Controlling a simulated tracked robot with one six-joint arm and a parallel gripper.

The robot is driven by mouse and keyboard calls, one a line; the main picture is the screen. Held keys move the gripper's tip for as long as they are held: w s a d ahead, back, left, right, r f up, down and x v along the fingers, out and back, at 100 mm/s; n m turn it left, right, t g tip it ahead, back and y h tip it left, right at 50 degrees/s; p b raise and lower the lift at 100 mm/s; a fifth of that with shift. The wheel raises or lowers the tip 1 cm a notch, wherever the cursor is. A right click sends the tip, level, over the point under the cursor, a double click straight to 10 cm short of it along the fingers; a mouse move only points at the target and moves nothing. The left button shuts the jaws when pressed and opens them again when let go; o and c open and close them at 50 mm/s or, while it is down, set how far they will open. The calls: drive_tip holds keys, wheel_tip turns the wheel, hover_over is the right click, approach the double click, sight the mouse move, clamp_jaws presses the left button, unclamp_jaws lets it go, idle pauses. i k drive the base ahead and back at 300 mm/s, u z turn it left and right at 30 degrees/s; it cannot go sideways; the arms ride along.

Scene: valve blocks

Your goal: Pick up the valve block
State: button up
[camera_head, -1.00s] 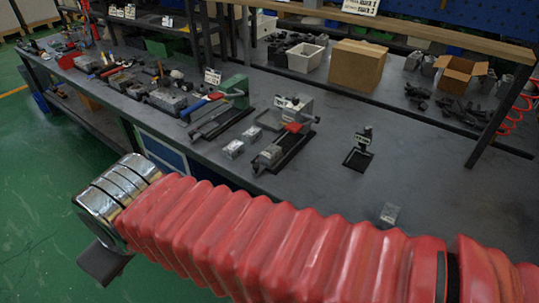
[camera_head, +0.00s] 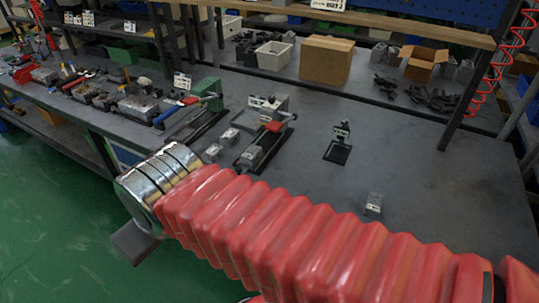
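Several small grey metal blocks that look like valve blocks are on the dark workbench (camera_head: 430,180). One valve block (camera_head: 373,204) lies alone near the front edge, right of centre, just above my arm in the picture. Two more blocks, one (camera_head: 230,136) behind the other (camera_head: 213,151), lie left of a fixture (camera_head: 262,150) with a red handle. Another grey block (camera_head: 251,157) sits at the fixture's front end. My red-sleeved arm crosses the foreground, ending in a silver joint with a dark flat part below it. No gripper fingers show.
A small black stand (camera_head: 338,145) is right of the fixture. A green vise (camera_head: 206,94) with a blue-and-red handle is to the left. A white bin (camera_head: 273,55), a closed carton (camera_head: 325,61) and an open carton (camera_head: 424,65) stand at the back. The bench's right middle is clear.

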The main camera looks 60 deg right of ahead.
sight(249, 157)
drive_tip(key=z, duration=0.5)
drive_tip(key=i, duration=1)
drive_tip(key=z, duration=0.05)
